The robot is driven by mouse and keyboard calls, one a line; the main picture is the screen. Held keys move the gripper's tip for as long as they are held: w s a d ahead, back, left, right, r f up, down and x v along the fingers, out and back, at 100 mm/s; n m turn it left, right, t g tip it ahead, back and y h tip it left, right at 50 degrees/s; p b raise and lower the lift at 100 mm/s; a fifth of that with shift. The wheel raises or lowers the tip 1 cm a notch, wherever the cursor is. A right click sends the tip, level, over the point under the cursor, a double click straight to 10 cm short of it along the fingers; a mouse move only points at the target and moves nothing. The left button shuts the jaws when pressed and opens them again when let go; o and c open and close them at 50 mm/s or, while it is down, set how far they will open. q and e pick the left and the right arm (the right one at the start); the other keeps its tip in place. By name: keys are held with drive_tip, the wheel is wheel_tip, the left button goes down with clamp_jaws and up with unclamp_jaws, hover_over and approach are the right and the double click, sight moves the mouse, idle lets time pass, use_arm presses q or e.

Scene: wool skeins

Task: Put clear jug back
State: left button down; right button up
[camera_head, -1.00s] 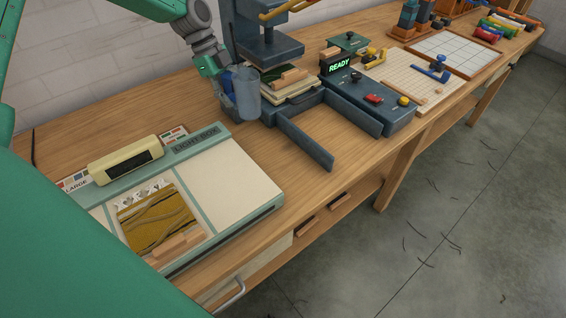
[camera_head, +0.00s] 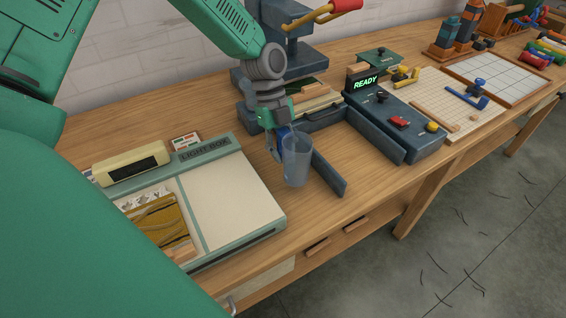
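The clear jug (camera_head: 297,163) is a see-through grey cylinder, upright, between the light box and the dark blue press. My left gripper (camera_head: 278,142) is at the jug's left side, where a blue part, perhaps its handle, shows. The gripper appears shut on the jug, though the fingers are partly hidden. I cannot tell whether the jug's base touches the table. My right gripper is not in view.
The light box (camera_head: 237,195) lies left of the jug, with a brown sample on it. A dark blue press stands behind, its bar (camera_head: 329,174) just right of the jug. The control box (camera_head: 400,122) reads READY. Open wood lies between bar and control box.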

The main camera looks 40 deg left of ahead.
sight(280, 171)
use_arm(q)
drive_tip(key=x, duration=0.3)
drive_tip(key=shift+w+a+f, duration=0.25)
drive_tip(key=shift+a+f, duration=0.15)
drive_tip(key=shift+a, duration=0.2)
drive_tip(key=c, duration=1.4)
unclamp_jaws()
drive_tip(key=shift+a, duration=0.4)
drive_tip(key=shift+c, duration=0.2)
drive_tip(key=shift+d, duration=0.4)
drive_tip(key=shift+d+r, duration=0.15)
drive_tip(key=shift+r, duration=0.1)
drive_tip(key=v, duration=1.1)
drive_tip(key=shift+r, duration=0.25)
drive_tip(key=shift+a, duration=0.25)
